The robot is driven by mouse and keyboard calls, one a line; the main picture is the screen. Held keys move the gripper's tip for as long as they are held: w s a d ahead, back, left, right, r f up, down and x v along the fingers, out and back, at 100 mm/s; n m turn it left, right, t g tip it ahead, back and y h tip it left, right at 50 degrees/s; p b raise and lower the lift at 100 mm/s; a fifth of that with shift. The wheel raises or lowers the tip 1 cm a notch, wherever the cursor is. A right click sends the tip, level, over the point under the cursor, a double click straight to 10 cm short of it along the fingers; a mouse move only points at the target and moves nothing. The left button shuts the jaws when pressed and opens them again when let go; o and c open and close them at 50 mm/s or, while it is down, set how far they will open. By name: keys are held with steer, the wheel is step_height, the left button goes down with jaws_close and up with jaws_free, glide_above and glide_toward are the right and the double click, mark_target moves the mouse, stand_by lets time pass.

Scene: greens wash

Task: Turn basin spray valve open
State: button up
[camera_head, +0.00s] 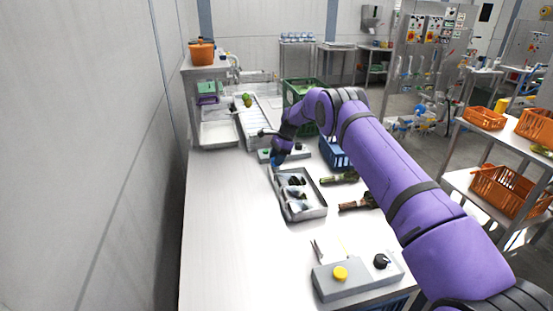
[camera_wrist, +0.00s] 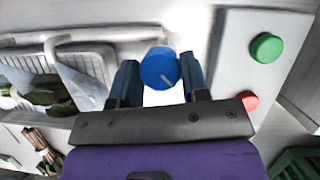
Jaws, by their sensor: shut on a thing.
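The spray valve appears to be the round blue knob (camera_wrist: 158,66) with a short pale mark on its face, in the wrist view. My gripper (camera_wrist: 159,72) has one dark blue finger on each side of the knob and is shut on it. In the head view my gripper (camera_head: 277,158) is at the far part of the long steel table, just beyond the grey tray; the knob cannot be made out clearly there. A green button (camera_wrist: 266,47) and a red button (camera_wrist: 250,101) sit on a pale panel to the right of the knob in the wrist view.
A grey tray (camera_head: 309,215) with bagged greens lies just nearer than my gripper. A grey box with a yellow button (camera_head: 340,273) and a black knob (camera_head: 382,261) stands at the table's near end. A green crate (camera_head: 296,87) is behind. The table's left side is clear.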

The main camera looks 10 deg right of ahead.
steer(key=shift+n, duration=0.3)
steer(key=o, duration=0.9)
steer(key=v, duration=1)
steer(key=shift+w+d+r, duration=0.1)
steer(key=shift+r, duration=0.25)
